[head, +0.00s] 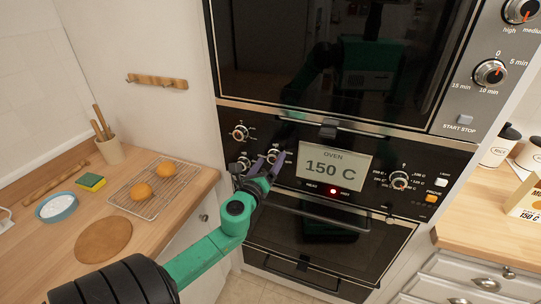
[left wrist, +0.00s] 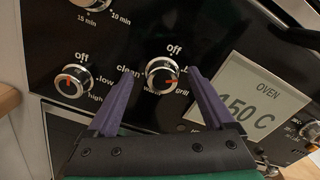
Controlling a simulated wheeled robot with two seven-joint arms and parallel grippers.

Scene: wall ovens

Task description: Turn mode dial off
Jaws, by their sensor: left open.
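The mode dial (left wrist: 162,76) is a silver-rimmed knob with "off" above it and "clean", "warm" and "grill" around it. Its red mark points right, towards the grill side, not up at "off". The dial also shows in the head view (head: 273,153), just left of the oven display. My left gripper (head: 268,167) is open, its purple fingers pointing at the panel. In the left wrist view its fingertips sit to the left and right of the dial, with gaps, and hold nothing. My right gripper is in neither view.
A similar dial (left wrist: 73,82) marked off, low and high is left of it. The display (head: 333,166) reads 150 C; a temperature dial (head: 398,180) is right of it. The oven door handle (head: 318,212) is below. A wooden counter (head: 45,240) stands left.

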